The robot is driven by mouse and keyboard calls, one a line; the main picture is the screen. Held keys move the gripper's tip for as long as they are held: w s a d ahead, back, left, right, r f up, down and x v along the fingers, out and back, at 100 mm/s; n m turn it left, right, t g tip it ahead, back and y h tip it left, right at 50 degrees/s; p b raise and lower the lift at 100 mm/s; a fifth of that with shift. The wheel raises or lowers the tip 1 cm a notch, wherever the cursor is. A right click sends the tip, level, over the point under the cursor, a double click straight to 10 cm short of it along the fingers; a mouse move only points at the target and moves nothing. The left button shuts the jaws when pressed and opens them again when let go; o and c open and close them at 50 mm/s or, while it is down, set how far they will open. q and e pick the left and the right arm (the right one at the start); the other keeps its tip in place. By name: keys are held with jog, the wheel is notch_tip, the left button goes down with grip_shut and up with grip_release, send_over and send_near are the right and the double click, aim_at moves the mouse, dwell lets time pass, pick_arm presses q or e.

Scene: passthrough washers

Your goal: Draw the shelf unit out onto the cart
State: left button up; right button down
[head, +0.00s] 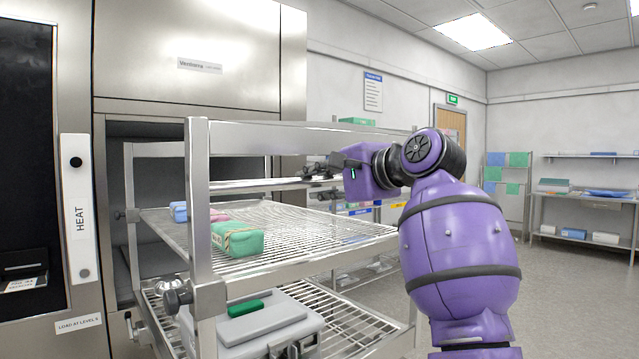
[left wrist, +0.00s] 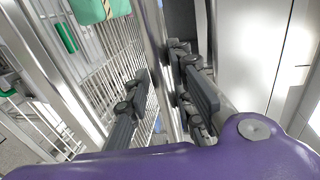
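A steel shelf unit (head: 201,230) with wire shelves stands at the open chamber of the washer (head: 200,65). Its back part is at the opening and its front part is out in the room. I cannot tell which parts belong to the cart. My left gripper (head: 318,172) is at the far right side of the steel frame, near the upper rails. In the left wrist view, its two fingers (left wrist: 163,85) lie on either side of a steel post (left wrist: 157,45). Whether they press on it is unclear. My right gripper is not in view.
A green wrapped pack (head: 238,239) lies on the upper wire shelf, with pink and blue packs behind it. A grey case (head: 262,325) with a green handle sits lower.

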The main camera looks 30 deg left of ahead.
pick_arm(q)
jog(key=shift+o, duration=1.1)
jog(key=shift+d, duration=0.15)
jog(key=shift+r, duration=0.1)
jog(key=shift+s+d+r, duration=0.1)
jog(key=shift+s+d, duration=0.05)
jog(key=shift+d, duration=0.2)
jog(key=v, duration=1.1)
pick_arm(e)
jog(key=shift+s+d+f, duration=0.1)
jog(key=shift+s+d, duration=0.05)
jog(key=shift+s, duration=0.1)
pick_arm(q)
jog(key=shift+s, duration=0.1)
